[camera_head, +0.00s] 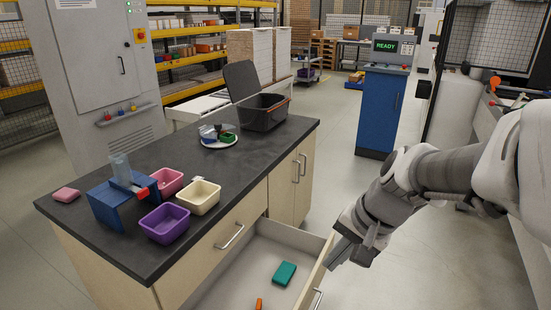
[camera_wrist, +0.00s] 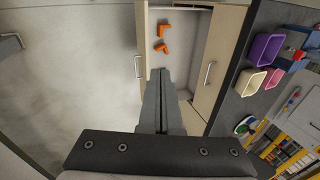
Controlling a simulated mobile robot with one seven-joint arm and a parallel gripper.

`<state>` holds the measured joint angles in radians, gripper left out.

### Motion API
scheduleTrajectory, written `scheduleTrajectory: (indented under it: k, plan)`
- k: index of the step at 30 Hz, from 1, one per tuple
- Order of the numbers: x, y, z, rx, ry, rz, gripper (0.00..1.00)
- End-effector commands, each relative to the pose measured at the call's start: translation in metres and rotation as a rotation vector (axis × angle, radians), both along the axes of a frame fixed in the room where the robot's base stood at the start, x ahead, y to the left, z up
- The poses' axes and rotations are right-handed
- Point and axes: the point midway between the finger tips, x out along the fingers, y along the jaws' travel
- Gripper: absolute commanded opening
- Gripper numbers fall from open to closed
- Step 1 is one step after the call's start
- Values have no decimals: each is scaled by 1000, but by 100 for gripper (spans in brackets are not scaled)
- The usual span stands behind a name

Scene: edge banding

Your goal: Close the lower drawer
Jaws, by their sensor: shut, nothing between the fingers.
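The lower drawer (camera_head: 242,272) is pulled out from the wooden cabinet, and its pale interior shows. A green block (camera_head: 284,273) and an orange piece (camera_head: 259,304) lie inside; the wrist view shows orange pieces (camera_wrist: 163,47) in it. The drawer's front panel (camera_head: 325,262) carries a bar handle (camera_head: 318,298), also visible in the wrist view (camera_wrist: 138,66). My gripper (camera_head: 334,262) is shut and empty, beside the far end of the front panel. In the wrist view its fingers (camera_wrist: 162,75) overlap the drawer and hide part of it. I cannot tell whether they touch it.
The upper drawer (camera_head: 225,240) is shut above it. The dark worktop (camera_head: 130,225) holds purple, cream and pink bins, a blue fixture and a black crate (camera_head: 264,112). Open floor (camera_head: 420,265) lies to the right. A blue cabinet (camera_head: 379,110) stands behind.

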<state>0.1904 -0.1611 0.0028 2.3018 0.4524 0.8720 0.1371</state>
Motion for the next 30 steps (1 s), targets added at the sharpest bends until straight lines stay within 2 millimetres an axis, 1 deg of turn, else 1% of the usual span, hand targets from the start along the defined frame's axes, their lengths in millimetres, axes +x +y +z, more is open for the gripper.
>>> scheduleTrajectory:
  k: [1, 5, 8, 14, 15, 17, 18, 20, 21, 23, 24, 27, 30]
  plan:
    - [10, -3, -23, 41, 37, -53, 0]
    - [36, -9, -62, 151, 115, -198, 0]
    - [54, -15, -96, 233, 175, -313, 0]
    - [88, -34, -169, 390, 291, -558, 0]
    - [93, -38, -185, 419, 314, -608, 0]
    - [101, -45, -210, 464, 348, -684, 0]
    - [106, -50, -227, 493, 371, -737, 0]
    - [112, -58, -253, 536, 405, -813, 0]
    - [115, -63, -271, 564, 427, -867, 0]
    - [120, -70, -297, 605, 460, -945, 0]
    - [122, -75, -313, 630, 478, -994, 0]
    - [125, -86, -350, 683, 522, -1103, 0]
    - [126, -93, -375, 721, 550, -1182, 0]
